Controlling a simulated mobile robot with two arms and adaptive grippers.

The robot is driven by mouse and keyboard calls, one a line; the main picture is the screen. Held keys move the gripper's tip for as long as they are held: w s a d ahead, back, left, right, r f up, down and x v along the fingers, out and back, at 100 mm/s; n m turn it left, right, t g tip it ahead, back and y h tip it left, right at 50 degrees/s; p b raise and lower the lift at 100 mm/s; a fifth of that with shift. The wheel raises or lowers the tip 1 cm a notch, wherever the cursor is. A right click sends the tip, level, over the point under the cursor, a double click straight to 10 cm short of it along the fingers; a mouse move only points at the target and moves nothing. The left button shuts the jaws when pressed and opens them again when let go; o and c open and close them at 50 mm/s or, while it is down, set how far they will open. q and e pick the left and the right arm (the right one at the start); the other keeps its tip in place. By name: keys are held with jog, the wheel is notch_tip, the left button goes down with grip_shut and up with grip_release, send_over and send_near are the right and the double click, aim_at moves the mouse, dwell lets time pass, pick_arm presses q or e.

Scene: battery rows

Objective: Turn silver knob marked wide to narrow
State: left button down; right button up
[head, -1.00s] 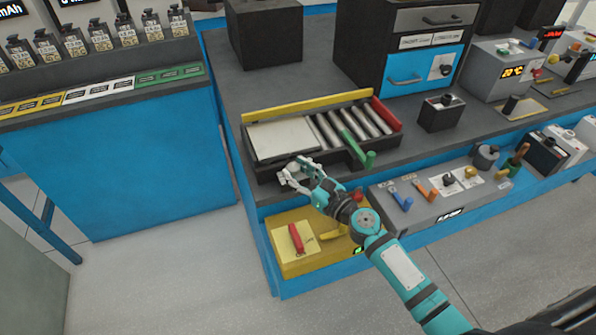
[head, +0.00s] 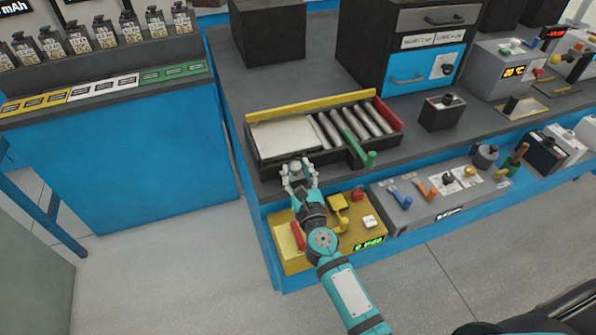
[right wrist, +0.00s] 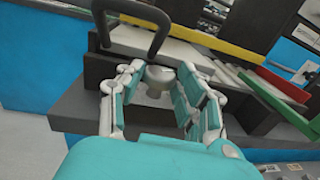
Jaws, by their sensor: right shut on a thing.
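The silver knob (head: 295,166) sits at the front left of the dark roller tray (head: 270,172), on the bench edge. In the right wrist view the knob (right wrist: 158,78) is a pale, rounded head on a short stem, between my fingers. My right gripper (head: 298,176) is shut on it, with a finger on each side. No wide or narrow marking can be read, and the fingers partly hide the knob. My left gripper is not in view.
A green lever (head: 362,150) and a red block (head: 387,113) are at the tray's right. Below is a yellow box (head: 288,260) with a red handle (head: 297,235). A grey control panel (head: 413,217) with levers stands to the right. A black curved bar (right wrist: 150,18) arches near the fingers.

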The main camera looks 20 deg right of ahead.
jog(key=shift+m+h, duration=0.3)
jog(key=shift+h, duration=0.2)
jog(key=o, duration=1.1)
jog(key=shift+s+a+f, duration=0.1)
jog(key=shift+s, duration=0.45)
jog(key=s, duration=0.7)
jog(key=s+a, duration=0.1)
jog(key=s, duration=0.3)
jog(key=shift+a, duration=0.1)
jog(key=shift+w, duration=0.1)
